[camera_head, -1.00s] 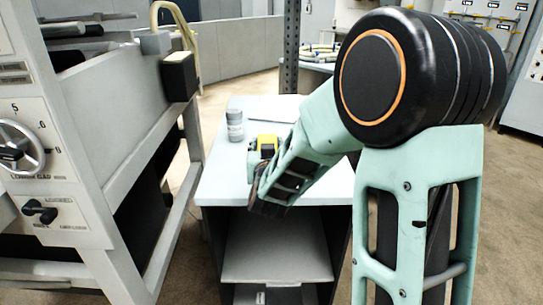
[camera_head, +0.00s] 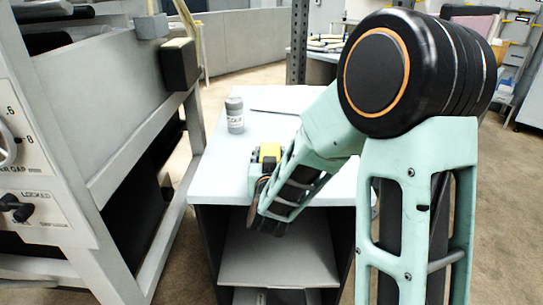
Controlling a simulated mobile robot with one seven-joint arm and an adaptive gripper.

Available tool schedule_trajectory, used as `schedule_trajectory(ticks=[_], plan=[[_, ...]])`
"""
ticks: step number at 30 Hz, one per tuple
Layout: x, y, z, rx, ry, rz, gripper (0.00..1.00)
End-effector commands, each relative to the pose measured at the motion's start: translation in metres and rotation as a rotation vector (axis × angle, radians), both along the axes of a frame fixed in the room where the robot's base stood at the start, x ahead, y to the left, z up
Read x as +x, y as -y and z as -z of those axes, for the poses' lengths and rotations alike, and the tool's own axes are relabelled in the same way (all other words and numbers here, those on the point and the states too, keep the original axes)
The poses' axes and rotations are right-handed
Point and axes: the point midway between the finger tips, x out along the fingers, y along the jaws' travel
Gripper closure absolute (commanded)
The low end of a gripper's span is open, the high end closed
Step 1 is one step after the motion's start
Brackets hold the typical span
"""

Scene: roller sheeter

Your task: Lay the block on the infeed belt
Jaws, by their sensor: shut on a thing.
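My gripper (camera_head: 259,162) is small and partly hidden at the end of my mint arm, over the near-left part of the white table top. A small yellow piece (camera_head: 269,152) with black parts around it shows there and moves with the arm. I cannot clearly tell it is the block. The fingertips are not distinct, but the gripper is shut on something. The grey sheeter machine (camera_head: 110,115) stands at the left, apart from my gripper. I cannot make out its infeed belt.
A grey lidded jar (camera_head: 235,115) and a thin dark rod (camera_head: 273,112) lie or stand on the white table (camera_head: 215,180), behind my gripper. The machine's side frame and a black box (camera_head: 179,64) on it border the table's left. Floor shows at the right.

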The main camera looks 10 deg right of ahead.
Motion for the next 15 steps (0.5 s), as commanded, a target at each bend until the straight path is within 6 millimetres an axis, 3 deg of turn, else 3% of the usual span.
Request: schedule_trajectory(ticks=[8, 9, 13, 15], plan=[[0.0005, 0.0001, 0.0013, 0.000, 0.003, 0.000, 0.90], [0.0004, 0.0002, 0.0021, 0.000, 0.001, 0.000, 0.58], [0.0003, 0.0002, 0.0010, 0.000, 0.001, 0.000, 0.43], [0.0003, 0.0002, 0.0010, 0.000, 0.001, 0.000, 0.41]])
